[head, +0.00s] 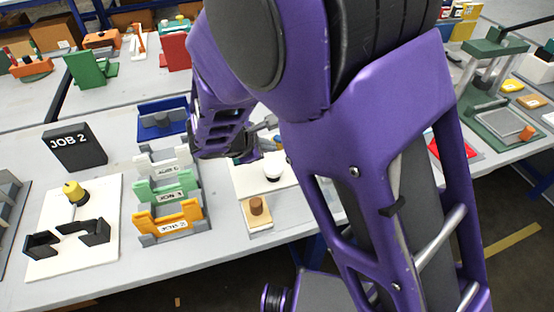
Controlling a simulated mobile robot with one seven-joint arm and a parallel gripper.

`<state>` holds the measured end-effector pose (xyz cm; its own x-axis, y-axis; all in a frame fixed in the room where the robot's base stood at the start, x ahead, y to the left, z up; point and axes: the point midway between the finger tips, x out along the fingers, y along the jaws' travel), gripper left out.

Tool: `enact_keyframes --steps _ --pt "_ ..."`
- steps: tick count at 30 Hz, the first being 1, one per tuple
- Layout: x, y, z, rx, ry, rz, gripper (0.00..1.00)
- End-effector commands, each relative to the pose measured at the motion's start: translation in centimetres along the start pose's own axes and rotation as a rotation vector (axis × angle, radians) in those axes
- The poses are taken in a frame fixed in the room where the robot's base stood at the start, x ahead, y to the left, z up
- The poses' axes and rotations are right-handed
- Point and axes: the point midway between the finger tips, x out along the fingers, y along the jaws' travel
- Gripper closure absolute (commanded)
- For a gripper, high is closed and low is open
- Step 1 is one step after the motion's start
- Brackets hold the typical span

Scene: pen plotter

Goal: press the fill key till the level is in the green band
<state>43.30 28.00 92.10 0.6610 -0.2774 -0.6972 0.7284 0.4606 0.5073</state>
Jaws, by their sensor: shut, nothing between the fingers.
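My purple arm crosses the middle of the head view. My gripper (246,155) is small and partly hidden by my arm; it is shut and empty, over the back left part of a white board (245,184). Whether it touches anything there I cannot tell. A white round part with a dark ring (272,173) stands on that board, to the right of my gripper. I cannot make out the fill key, the level or the green band; my arm covers much of that area.
A brown cylinder (256,205) stands on a small wooden base in front of the board. Orange (168,218), green and white holders and a blue tray (163,119) stand to the left. A dark "JOB 2" sign (75,147) is farther left. The table's front edge is close.

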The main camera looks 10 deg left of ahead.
Motion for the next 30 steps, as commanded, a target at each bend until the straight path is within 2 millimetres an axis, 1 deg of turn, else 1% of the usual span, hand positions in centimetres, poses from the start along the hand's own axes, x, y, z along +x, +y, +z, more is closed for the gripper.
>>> enact_keyframes --steps 1,4,9,30 --pt "1.0 -0.7 -0.7 -0.002 -0.001 -0.001 1.0" --pt "2.1 -1.5 -1.4 -0.001 -0.001 0.0 1.0" --pt "2.9 -2.1 -2.1 -0.001 -0.001 0.001 1.0" --pt "3.0 -2.1 -2.1 0.0 -0.001 0.0 1.0"
